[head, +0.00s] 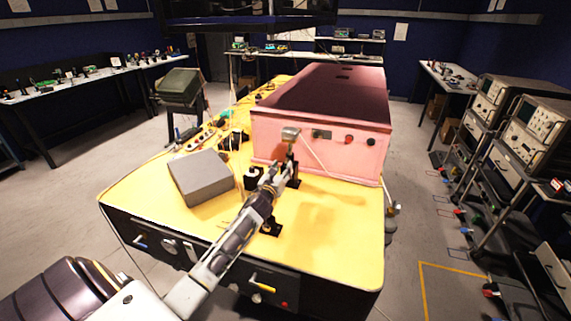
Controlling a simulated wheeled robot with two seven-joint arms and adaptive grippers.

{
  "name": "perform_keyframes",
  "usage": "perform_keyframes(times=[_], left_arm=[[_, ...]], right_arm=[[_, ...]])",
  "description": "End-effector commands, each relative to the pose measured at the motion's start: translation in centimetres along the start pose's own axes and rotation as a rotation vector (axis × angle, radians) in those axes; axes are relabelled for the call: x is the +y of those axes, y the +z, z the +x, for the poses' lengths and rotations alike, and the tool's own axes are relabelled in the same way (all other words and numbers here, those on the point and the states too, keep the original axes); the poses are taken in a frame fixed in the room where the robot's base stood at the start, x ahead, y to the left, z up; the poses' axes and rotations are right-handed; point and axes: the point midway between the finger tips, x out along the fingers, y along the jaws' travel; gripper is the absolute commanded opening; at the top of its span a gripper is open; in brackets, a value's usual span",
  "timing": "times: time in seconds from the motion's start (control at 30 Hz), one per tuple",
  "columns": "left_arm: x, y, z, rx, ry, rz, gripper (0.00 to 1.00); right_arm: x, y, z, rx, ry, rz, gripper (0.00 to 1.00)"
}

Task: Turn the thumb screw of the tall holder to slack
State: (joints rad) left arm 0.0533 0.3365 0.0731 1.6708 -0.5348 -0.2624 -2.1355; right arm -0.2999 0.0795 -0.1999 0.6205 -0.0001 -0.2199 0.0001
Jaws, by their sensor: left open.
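My left arm reaches in from the lower left over the yellow table top (335,215). My left gripper (279,172) is open, with its fingertips close to a tall dark holder (292,172) in front of the pink box. A grey piece (290,133) shows at the top of this holder. The gripper partly covers the holder, and I cannot make out its thumb screw or tell whether the fingers touch it. My right gripper is not in view.
A pink box (277,139) fills the table's back right. A grey block (201,177) lies to the left of the gripper. A short black holder (270,229) stands near the front, beside my arm. The front right of the table top is clear.

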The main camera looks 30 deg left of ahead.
Motion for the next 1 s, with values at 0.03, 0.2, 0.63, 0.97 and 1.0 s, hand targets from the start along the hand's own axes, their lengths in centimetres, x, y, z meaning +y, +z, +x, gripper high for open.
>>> perform_keyframes(times=[0.03, 0.2, 0.63, 0.97, 1.0], left_arm=[[0.0, 0.1, 0.5, 0.0, 0.001, -0.001, 0.44], [-0.1, 0.1, 1.8, 0.0, 0.0, -0.002, 0.44], [0.0, 0.0, 4.2, 0.001, 0.0, 0.0, 0.44], [0.0, 0.0, 4.3, 0.0, 0.0, 0.0, 0.44], [0.0, 0.0, 4.3, 0.0, 0.0, 0.0, 0.44]], right_arm=[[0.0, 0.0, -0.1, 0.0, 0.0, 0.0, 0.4], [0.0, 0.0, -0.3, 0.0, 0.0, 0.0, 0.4], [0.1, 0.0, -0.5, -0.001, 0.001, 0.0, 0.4], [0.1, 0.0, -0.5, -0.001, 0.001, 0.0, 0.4], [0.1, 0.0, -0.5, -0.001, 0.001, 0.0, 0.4]])
